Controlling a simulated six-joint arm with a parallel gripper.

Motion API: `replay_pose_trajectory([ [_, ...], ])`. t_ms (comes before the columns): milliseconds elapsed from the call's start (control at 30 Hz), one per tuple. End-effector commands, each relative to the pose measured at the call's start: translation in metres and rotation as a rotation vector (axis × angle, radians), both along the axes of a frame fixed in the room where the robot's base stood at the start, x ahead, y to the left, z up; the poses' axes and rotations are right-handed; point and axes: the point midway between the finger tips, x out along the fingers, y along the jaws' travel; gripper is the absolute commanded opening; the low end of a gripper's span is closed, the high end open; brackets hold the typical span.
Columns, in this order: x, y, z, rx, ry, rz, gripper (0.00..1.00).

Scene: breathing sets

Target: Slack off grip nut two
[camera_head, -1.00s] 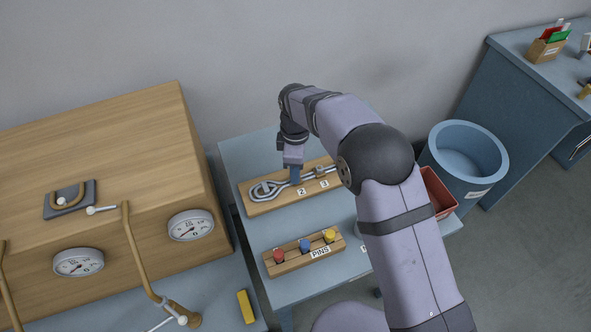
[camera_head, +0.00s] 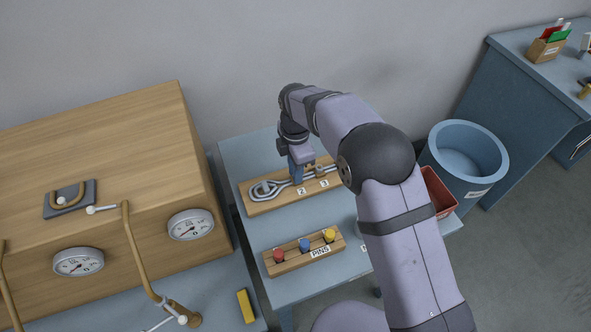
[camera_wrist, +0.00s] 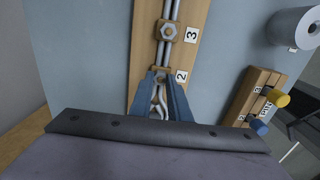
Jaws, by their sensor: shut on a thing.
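A wooden board (camera_head: 258,208) on the blue table carries pale looped tubes and labels 2 and 3. My gripper (camera_head: 297,179) points down onto the board just behind label 2 (camera_head: 301,190). In the wrist view my two blue jaws (camera_wrist: 160,84) close in beside label 2 (camera_wrist: 181,77). They are shut on grip nut two, which is mostly hidden between them.
A wooden pin rack (camera_head: 290,262) with red, blue and yellow pins stands in front of the board. A red tray (camera_head: 437,192) and a blue bin (camera_head: 467,150) are at the right. A wooden cabinet with gauges (camera_head: 190,225) stands at the left.

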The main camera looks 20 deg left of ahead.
Motion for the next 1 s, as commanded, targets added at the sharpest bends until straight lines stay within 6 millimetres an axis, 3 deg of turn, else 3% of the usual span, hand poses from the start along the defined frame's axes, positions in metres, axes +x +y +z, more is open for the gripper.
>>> replay_pose_trajectory([
  [233, 0.001, 0.001, 0.002, 0.004, -0.005, 0.002, 0.00],
  [267, 0.001, 0.001, 0.002, 0.004, -0.005, 0.002, 0.21],
  [333, 0.001, 0.001, 0.002, 0.004, -0.005, 0.002, 0.35],
  [733, 0.001, 0.001, 0.004, 0.001, -0.003, 0.000, 0.35],
  [1000, 0.001, 0.001, 0.036, 0.004, -0.006, 0.001, 0.35],
])
